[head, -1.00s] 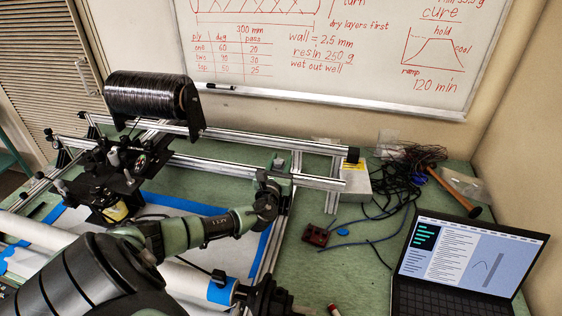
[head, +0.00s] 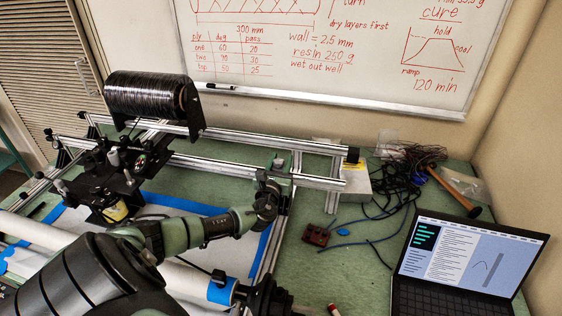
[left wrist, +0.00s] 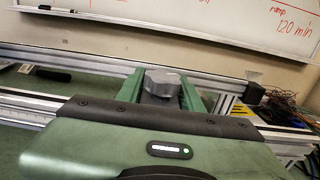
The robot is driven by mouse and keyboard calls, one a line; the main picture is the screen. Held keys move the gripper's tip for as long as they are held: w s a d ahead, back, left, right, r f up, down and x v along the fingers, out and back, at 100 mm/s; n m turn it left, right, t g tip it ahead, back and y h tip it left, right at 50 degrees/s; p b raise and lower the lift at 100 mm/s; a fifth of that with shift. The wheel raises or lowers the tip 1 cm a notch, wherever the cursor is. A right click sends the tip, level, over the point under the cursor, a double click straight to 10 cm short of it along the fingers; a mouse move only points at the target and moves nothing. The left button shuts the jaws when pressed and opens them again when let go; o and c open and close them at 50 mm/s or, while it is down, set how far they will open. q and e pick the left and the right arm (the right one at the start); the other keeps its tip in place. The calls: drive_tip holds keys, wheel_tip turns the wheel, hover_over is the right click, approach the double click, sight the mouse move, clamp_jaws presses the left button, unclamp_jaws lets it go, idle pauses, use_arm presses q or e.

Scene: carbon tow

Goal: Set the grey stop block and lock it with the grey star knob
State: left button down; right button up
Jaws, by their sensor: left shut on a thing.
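The grey stop block (left wrist: 160,98) shows as a dark grey body between the green fingers of my left gripper (left wrist: 161,92) in the left wrist view. The grey star knob (left wrist: 163,80), a lobed grey cap, sits on top of it at the level of the fingertips. My left gripper is shut on the block, with one finger on each side. In the head view my left gripper (head: 280,172) is at the front metal rail (head: 222,166), near its right part. The block's underside and its contact with the rail are hidden. My right gripper is not in view.
A black tow spool (head: 150,95) stands above the rails at the left, with the black carriage (head: 110,170) below it. A laptop (head: 465,265), tangled cables (head: 385,190), a hammer (head: 458,192) and a dark red box (head: 316,235) lie to the right. The bench between is partly clear.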

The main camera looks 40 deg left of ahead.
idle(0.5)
use_arm(q)
drive_tip(key=s+a+b, duration=0.3)
drive_tip(key=s+a, duration=0.2)
drive_tip(key=a, duration=0.4)
drive_tip(key=shift+a, duration=0.1)
drive_tip(key=c, duration=0.9)
unclamp_jaws()
drive_tip(key=shift+s, duration=0.1)
drive_tip(key=shift+v, duration=3.85)
